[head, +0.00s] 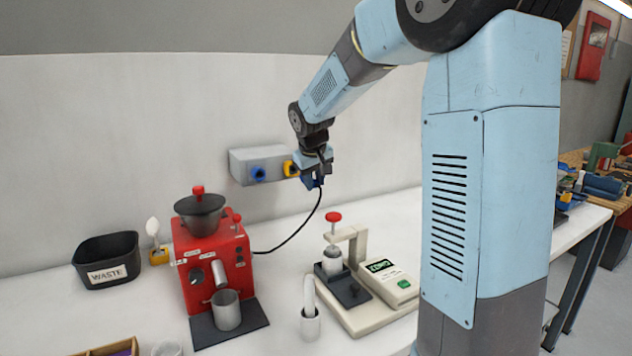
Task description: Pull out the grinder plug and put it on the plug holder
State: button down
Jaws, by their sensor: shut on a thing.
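The red grinder (203,276) stands on the white bench, with a black cord (294,236) running from its right side up to my gripper. My gripper (314,179) is shut on the dark blue grinder plug (310,184), held high by the wall to the right of the grey socket box (242,167). The box has a blue round fitting (258,174) and a yellow one (290,169) on its front. The gripper partly covers the box's right end. I cannot tell which fitting is the plug holder, nor how far the plug is from the box.
A black waste bin (107,262) and a yellow-based brush (155,240) stand left of the grinder. A scale (389,284) and a red-knobbed press (334,250) stand to its right. A white cup (310,324) with a rod is in front. My arm hides the bench's right part.

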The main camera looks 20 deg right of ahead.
jog(key=shift+w+a, duration=0.25)
jog(key=shift+w, duration=0.95)
jog(key=shift+w+a, duration=0.25)
jog(key=shift+w, duration=0.9)
jog(key=shift+w+a+r, duration=0.1)
jog(key=shift+w+a, duration=0.1)
jog(key=shift+w, duration=0.65)
jog(key=shift+w+a, duration=0.15)
jog(key=shift+w, duration=0.65)
dwell(0.4)
jog(key=c, duration=0.8)
grip_release()
jog(key=v, duration=1.3)
jog(key=shift+s+r, duration=0.2)
jog(key=shift+r, duration=0.05)
jog(key=shift+s, duration=0.1)
